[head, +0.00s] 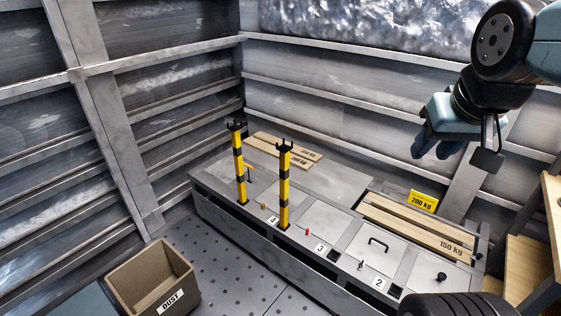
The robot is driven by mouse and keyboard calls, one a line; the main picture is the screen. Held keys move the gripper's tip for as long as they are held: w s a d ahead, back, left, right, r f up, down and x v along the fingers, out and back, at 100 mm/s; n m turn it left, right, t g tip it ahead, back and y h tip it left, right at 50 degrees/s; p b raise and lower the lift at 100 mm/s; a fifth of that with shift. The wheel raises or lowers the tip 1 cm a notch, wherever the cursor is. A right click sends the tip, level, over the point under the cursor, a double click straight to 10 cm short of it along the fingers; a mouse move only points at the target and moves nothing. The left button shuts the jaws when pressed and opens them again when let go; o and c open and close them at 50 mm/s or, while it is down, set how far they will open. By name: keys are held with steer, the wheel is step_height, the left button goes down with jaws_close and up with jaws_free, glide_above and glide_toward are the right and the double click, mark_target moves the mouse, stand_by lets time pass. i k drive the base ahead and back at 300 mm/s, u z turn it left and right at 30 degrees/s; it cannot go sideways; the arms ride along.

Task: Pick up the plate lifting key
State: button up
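My gripper (436,149) hangs high at the upper right, well apart from the tool and the bench. Its two dark fingers appear spread, with nothing visible between them.
Two yellow-black posts (240,165) (284,188) rise from the bench (330,188). A black handle (378,241) sits on a plate. Wooden boards (410,224), a yellow 200 kg sign (423,201) and a DUST box (152,276) are nearby. Ribbed metal walls close the back.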

mark_target(248, 166)
steer(key=z, duration=0.15)
steer(key=i, duration=0.2)
steer(key=z, duration=2.5)
steer(key=k, duration=2)
steer(key=u, duration=1.5)
steer(key=i, duration=0.75)
steer(key=u, duration=0.2)
